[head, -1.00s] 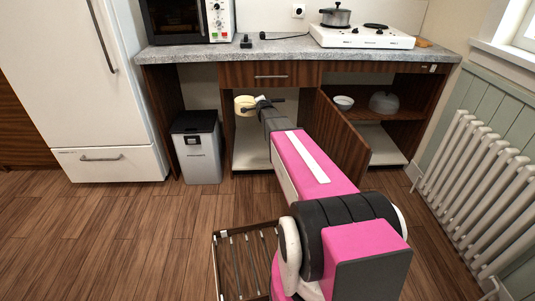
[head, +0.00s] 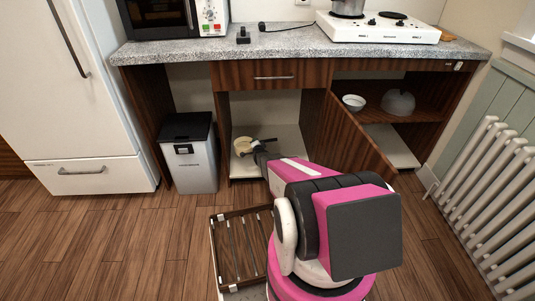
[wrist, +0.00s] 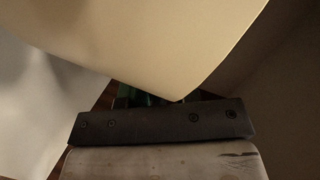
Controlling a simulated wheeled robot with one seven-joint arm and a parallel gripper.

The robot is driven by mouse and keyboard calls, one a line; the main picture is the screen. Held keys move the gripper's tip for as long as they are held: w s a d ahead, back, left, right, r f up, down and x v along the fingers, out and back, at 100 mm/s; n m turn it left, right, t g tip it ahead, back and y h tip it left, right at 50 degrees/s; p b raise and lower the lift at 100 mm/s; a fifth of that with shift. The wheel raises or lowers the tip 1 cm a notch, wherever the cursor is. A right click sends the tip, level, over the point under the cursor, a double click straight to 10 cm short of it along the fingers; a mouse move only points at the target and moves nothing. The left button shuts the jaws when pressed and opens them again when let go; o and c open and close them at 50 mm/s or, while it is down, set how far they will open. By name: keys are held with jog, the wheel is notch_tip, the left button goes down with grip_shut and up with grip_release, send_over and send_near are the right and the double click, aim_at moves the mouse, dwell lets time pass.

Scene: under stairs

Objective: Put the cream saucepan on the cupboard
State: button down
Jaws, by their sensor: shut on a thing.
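The cream saucepan (head: 241,147) is inside the open middle bay of the wooden cupboard (head: 229,75), low over its pale floor panel. I cannot tell whether it touches the panel. My gripper (head: 259,148) is shut on the saucepan, at its right side in the head view; the arm partly hides the grip. In the wrist view the saucepan's smooth cream surface (wrist: 150,35) fills the upper middle, close to the dark gripper bar; the fingertips are hidden there.
An open wooden door (head: 350,135) stands right of the bay. A white bowl (head: 354,102) and a grey domed thing (head: 398,102) sit on the right shelf. A grey bin (head: 190,165) stands left. A slatted wooden rack (head: 240,250) is beside my base. A radiator (head: 475,190) is at right.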

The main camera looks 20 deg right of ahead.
jog(key=shift+w+d+f, duration=0.1)
jog(key=shift+d+f, duration=0.2)
jog(key=shift+f, duration=0.1)
jog(key=d+f, duration=0.3)
jog(key=s+d+f, duration=0.1)
jog(key=d+f, duration=0.6)
jog(key=d, duration=0.1)
jog(key=shift+s+f, duration=0.35)
jog(key=c, duration=0.9)
grip_release()
jog(key=shift+o, duration=0.2)
jog(key=shift+r, duration=0.1)
